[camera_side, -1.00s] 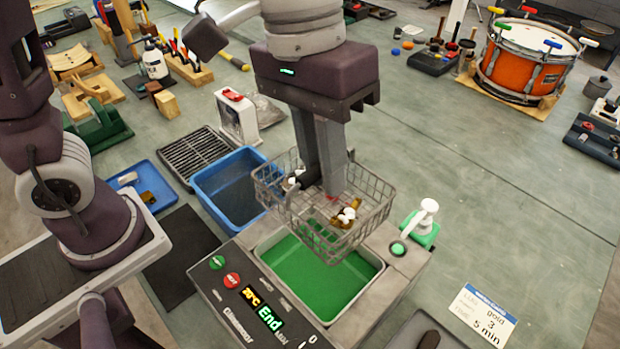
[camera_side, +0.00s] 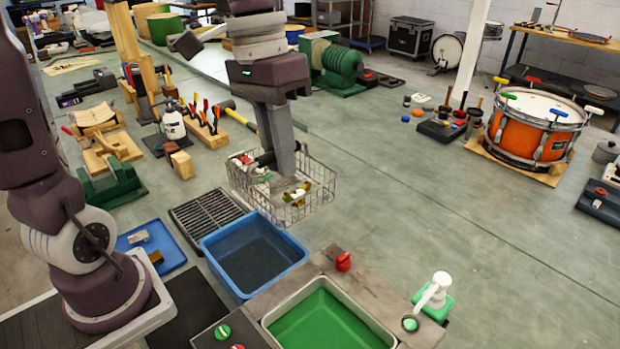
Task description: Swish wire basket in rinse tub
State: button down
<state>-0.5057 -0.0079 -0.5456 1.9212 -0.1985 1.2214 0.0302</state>
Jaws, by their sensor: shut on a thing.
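The wire basket (camera_side: 315,187) hangs from my gripper (camera_side: 287,178), which is shut on it with its fingers down inside. The basket holds several small parts, some brass-coloured and some white. It is in the air, above and behind the blue rinse tub (camera_side: 207,243) in the picture, and looks about level. The tub stands on the bench with dark, still-looking liquid in it. The exact grip on the basket is hidden by the fingers. I cannot tell the basket's height above the bench.
The cleaner with a green-filled tank (camera_side: 388,330) stands in front, with a white pump bottle (camera_side: 436,290) at its right. A black drain rack (camera_side: 205,212) lies left of the tub. An orange drum (camera_side: 530,130) stands far right. The bench right of the basket is clear.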

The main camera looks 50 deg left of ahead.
aim_at(248, 158)
jog(key=a, duration=0.5)
jog(key=s+a, duration=0.1)
jog(key=a, duration=0.1)
jog(key=shift+a+f, duration=0.1)
jog(key=shift+a, duration=0.1)
jog(key=f, duration=0.8)
jog(key=a+f, duration=0.1)
jog(key=f, duration=1.6)
jog(key=shift+s+a+f, duration=0.2)
jog(key=shift+s+f, duration=0.05)
jog(key=shift+r, duration=1.1)
jog(key=shift+f, duration=1.1)
